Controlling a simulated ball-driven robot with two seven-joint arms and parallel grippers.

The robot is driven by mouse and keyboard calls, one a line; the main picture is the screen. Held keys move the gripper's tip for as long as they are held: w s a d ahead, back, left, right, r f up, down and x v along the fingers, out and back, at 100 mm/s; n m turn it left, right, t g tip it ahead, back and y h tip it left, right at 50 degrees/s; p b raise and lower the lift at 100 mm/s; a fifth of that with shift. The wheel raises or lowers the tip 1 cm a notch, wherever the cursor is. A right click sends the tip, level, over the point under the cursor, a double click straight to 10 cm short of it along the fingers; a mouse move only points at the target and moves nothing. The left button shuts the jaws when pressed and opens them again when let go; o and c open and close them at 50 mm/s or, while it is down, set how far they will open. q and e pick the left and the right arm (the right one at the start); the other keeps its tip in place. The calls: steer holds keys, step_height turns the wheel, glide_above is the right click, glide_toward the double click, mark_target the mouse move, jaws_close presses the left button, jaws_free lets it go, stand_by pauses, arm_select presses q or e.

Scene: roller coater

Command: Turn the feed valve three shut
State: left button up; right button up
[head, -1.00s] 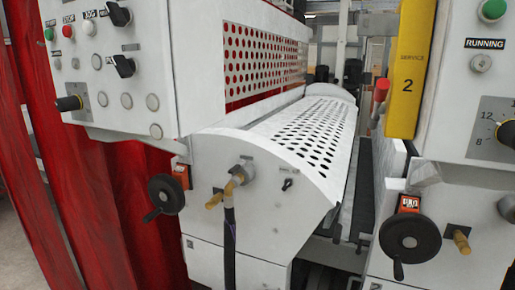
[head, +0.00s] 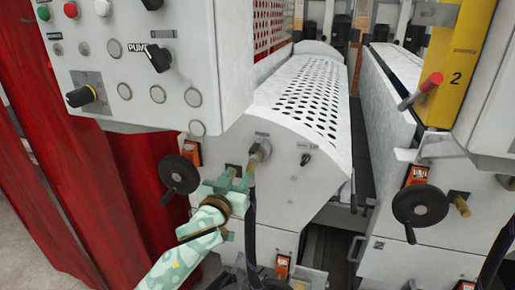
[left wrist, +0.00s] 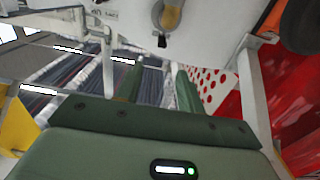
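A brass valve (head: 258,152) with a dark hose below it sits on the white front panel of the roller unit. Another brass fitting (head: 460,204) is on the right-hand cabinet. I cannot read a number three on either. My left gripper (head: 238,178) is raised in front of the panel, just below and left of the hose valve, and partly covers the area there. Its green fingers are apart with nothing between them in the left wrist view (left wrist: 158,85). A brass fitting (left wrist: 172,15) on a white panel shows beyond them, at the top. My right gripper is not visible.
A black handwheel (head: 180,174) is left of the gripper; another handwheel (head: 420,206) is on the right cabinet. The control box (head: 130,60) overhangs at upper left. A red curtain (head: 80,190) hangs at left. A dark hose (head: 251,230) runs down beside my arm.

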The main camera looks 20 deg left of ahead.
mark_target(251, 153)
arm_select(q)
steer(key=w, duration=1.5)
steer(key=shift+d, duration=0.1)
jaws_close()
